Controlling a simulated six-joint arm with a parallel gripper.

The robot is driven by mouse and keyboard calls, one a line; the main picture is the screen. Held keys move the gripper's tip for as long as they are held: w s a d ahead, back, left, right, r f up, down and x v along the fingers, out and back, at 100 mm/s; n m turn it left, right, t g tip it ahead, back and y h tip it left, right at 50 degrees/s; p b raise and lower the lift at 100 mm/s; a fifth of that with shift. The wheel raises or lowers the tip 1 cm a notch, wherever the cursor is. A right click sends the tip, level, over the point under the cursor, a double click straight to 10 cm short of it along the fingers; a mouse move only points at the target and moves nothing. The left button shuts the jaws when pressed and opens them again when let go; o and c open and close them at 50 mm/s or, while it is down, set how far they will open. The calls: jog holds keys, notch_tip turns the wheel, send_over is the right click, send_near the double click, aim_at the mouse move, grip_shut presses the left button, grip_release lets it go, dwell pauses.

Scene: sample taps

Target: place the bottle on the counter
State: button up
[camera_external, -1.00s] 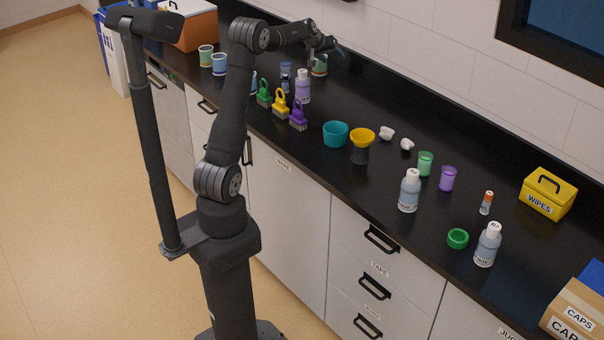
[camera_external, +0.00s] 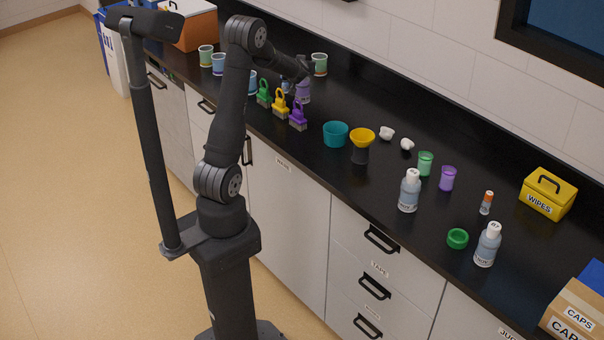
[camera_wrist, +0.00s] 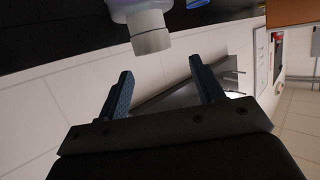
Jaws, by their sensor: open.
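A purple bottle (camera_external: 304,96) stands upright on the black counter (camera_external: 285,150); its top is hidden behind my gripper (camera_external: 303,72) in the external view. In the wrist view, a bottle's white cap (camera_wrist: 149,35) and pale shoulder show at the top, just beyond the fingertips. My gripper (camera_wrist: 160,68) is open, its two blue fingers apart with nothing between them. Two more bottles with white caps and light blue bodies stand on the counter, one in the middle right (camera_external: 410,191) and one near the front right (camera_external: 488,245).
Green, yellow and purple handled brushes (camera_external: 281,103) stand in front of the purple bottle. A green cup (camera_external: 320,64) stands behind it. A yellow wipes box (camera_external: 548,194) is at the back right.

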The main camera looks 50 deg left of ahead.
jog(key=shift+f, duration=0.6)
notch_tip(320, 180, down, 3)
jog(key=shift+r, duration=0.15)
jog(key=shift+x, duration=1.1)
jog(key=shift+w+a+f, duration=0.25)
jog(key=shift+w+f, duration=0.05)
grip_shut()
jog(key=shift+r, duration=0.1)
jog(key=shift+r, duration=0.5)
jog(key=r, duration=0.2)
jog(key=d+r, duration=0.1)
jog(key=shift+d+r, duration=0.1)
jog(key=shift+r, duration=0.3)
jog(key=d+r, duration=0.6)
jog(key=d, duration=0.4)
jog(key=shift+d, duration=0.25)
